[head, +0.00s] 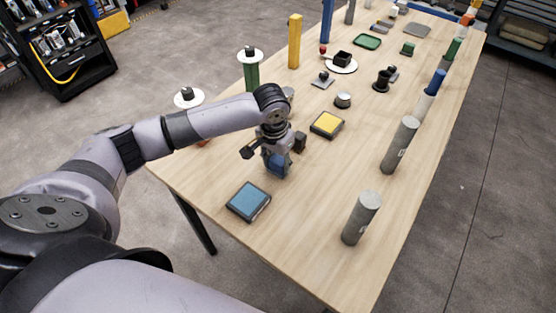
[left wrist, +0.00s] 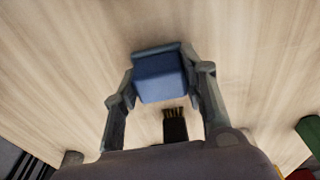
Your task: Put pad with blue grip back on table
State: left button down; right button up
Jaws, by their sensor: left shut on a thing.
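My left gripper (head: 277,153) is over the near part of the table, pointing down. It is shut on the pad with blue grip (head: 278,166), which also shows between the two fingers in the left wrist view (left wrist: 160,78). The pad's upper part is hidden by the gripper in the head view. It is low over the wooden table (head: 305,205); I cannot tell whether it touches the top. My right gripper is not in view.
A flat blue-topped square pad (head: 248,200) lies just nearer than the gripper, and a yellow-topped one (head: 327,124) lies beyond it. Grey cylinders (head: 361,218) stand along the right edge. Bare wood lies between the blue-topped pad and the cylinders.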

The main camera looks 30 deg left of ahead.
aim_at(275, 163)
pick_arm(q)
jog(key=c, duration=1)
grip_release()
jog(key=shift+f, duration=0.1)
jog(key=r, duration=0.4)
jog(key=s+r, duration=0.1)
jog(key=r, duration=0.7)
jog(key=shift+s+a+r+b, duration=0.1)
jog(key=shift+s+r+b, duration=0.05)
jog(key=shift+b, duration=0.15)
